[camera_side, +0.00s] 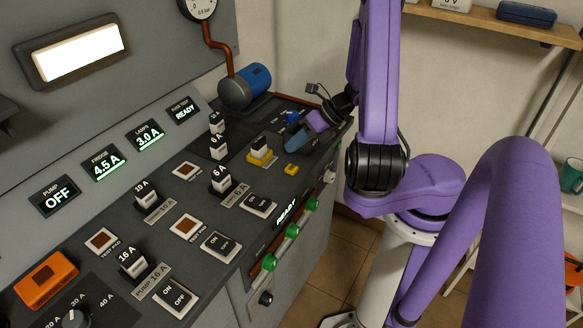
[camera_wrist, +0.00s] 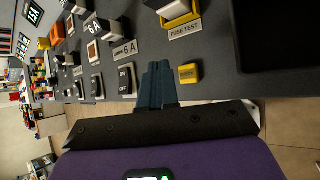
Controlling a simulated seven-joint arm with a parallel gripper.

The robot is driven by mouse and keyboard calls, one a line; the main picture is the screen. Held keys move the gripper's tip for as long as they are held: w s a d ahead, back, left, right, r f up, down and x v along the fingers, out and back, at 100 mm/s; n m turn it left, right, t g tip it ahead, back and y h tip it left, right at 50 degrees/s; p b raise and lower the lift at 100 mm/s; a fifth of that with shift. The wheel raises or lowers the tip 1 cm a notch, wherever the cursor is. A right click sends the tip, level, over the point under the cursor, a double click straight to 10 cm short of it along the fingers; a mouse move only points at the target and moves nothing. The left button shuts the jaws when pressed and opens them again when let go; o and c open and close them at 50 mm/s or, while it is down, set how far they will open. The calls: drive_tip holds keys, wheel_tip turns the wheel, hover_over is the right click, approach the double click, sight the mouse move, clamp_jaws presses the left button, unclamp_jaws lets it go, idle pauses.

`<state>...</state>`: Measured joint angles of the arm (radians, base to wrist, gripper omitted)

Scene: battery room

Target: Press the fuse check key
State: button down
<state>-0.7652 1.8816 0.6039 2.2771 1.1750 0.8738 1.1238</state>
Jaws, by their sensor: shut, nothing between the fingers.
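The yellow key (camera_side: 291,169) sits on the dark panel beside the yellow fuse test holder (camera_side: 260,159). In the wrist view the key (camera_wrist: 188,73) is just right of my fingertips, and its small lettering is hard to read. The holder (camera_wrist: 181,17) shows at the top, with a FUSE TEST label below it. My gripper (camera_side: 290,146) has blue fingers and is shut and empty. In the side view it shows just above the key in the picture, with a gap. In the wrist view the fingertips (camera_wrist: 158,66) are together and not on the key.
A FUSE TEST display (camera_side: 183,110) reads READY. An ON/OFF rocker switch (camera_side: 258,205) stands near the key, and it shows left of my fingers in the wrist view (camera_wrist: 126,79). Fuses (camera_side: 221,181) stand up from the panel. A blue cylinder (camera_side: 256,79) is at the back.

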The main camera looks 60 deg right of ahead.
sight(295, 167)
drive_tip(key=shift+f, duration=1.9)
drive_tip(key=shift+f, duration=0.1)
idle(0.6)
drive_tip(key=shift+f, duration=0.3)
drive_tip(key=shift+f, duration=0.4)
idle(0.7)
idle(0.3)
drive_tip(key=shift+r, duration=0.85)
drive_tip(key=shift+r, duration=2.5)
